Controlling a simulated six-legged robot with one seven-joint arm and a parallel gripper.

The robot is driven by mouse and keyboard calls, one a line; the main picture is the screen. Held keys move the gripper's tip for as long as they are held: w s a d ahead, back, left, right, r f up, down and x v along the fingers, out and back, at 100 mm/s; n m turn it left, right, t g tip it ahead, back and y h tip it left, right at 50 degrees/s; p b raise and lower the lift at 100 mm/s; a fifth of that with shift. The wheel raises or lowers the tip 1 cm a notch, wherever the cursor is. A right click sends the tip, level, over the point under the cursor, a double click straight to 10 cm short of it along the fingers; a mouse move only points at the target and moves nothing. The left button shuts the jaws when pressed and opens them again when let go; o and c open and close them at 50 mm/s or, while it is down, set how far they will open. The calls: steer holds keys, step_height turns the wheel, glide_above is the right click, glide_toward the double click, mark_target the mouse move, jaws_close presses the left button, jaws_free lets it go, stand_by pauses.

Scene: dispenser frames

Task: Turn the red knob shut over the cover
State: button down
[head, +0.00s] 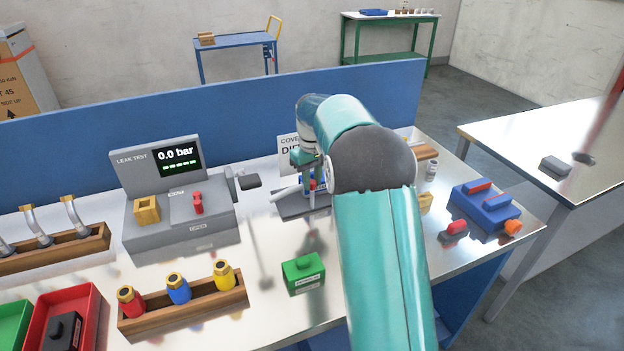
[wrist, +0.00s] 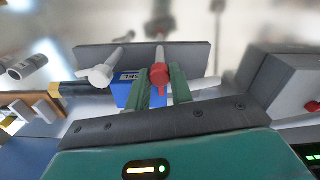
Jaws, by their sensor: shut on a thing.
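In the wrist view the red knob (wrist: 160,72) sits between the two green fingers of my gripper (wrist: 160,78), which are shut on it. A blue block (wrist: 126,92) with a small label is beside the knob, in front of a dark grey plate (wrist: 195,58); which part is the cover I cannot tell. In the head view my gripper (head: 306,170) points down at this fixture, and a bit of the red knob (head: 313,184) shows below it. The fixture's grey base (head: 290,208) is visible, but my arm hides its right side.
A leak test box (head: 180,205) reading 0.0 bar, with its own red handle (head: 198,202), stands left of the fixture. A green block (head: 303,273) lies in front. A blue unit with red bars (head: 485,207) stands right. A blue panel (head: 230,125) runs behind.

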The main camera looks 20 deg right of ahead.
mark_target(312, 181)
steer(key=shift+m, duration=0.3)
steer(key=c, duration=1.2)
jaws_free()
steer(key=shift+c, duration=0.2)
step_height(312, 181, up, 14)
